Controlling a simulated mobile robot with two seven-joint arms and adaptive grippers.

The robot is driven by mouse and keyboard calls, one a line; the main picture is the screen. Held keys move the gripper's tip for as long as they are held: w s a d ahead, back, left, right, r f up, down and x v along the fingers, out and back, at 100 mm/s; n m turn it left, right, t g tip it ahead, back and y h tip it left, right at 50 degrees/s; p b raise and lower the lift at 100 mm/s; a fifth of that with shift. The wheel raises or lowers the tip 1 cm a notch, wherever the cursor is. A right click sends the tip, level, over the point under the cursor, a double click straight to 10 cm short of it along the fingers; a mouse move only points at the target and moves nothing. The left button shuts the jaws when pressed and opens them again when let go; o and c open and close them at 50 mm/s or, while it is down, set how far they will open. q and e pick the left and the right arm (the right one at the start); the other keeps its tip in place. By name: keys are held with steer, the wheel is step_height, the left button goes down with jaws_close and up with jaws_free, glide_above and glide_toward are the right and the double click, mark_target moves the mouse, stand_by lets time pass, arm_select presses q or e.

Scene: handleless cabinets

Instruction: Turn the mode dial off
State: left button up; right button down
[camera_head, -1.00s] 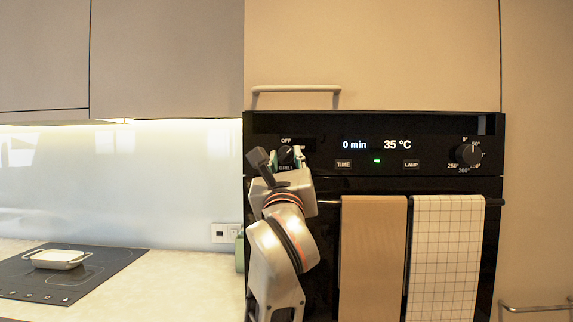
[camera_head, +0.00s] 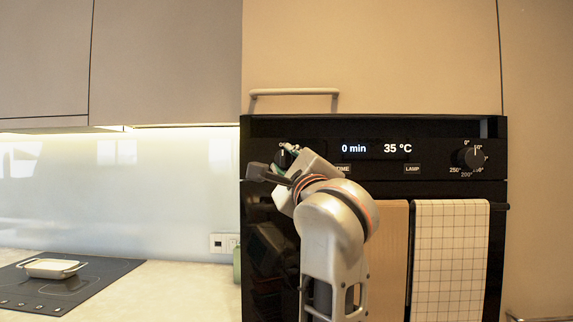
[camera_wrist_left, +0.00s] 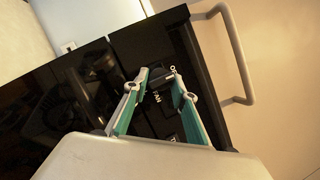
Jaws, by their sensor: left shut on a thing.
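The mode dial (camera_head: 283,159) is a black knob at the left end of the oven's black control panel, mostly hidden by my gripper. My left gripper (camera_head: 290,155) reaches it from below right, its wrist tilted, and is shut on the dial. In the left wrist view the two green-padded fingers (camera_wrist_left: 162,84) close in around the dark dial, with the OFF and FAN labels beside it. The dial's pointer is too hidden to read. My right gripper is not in view.
The temperature dial (camera_head: 470,157) is at the panel's right; the display (camera_head: 376,149) reads 0 min and 35 °C. A brown towel (camera_head: 393,260) and a checked towel (camera_head: 447,260) hang below. A cabinet handle (camera_head: 294,93) is above. A dish (camera_head: 52,268) stands on the hob.

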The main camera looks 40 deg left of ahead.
arm_select(q)
steer(key=shift+f+n, duration=0.1)
steer(key=shift+n, duration=0.2)
steer(key=o, duration=1.1)
steer(key=shift+c, duration=0.2)
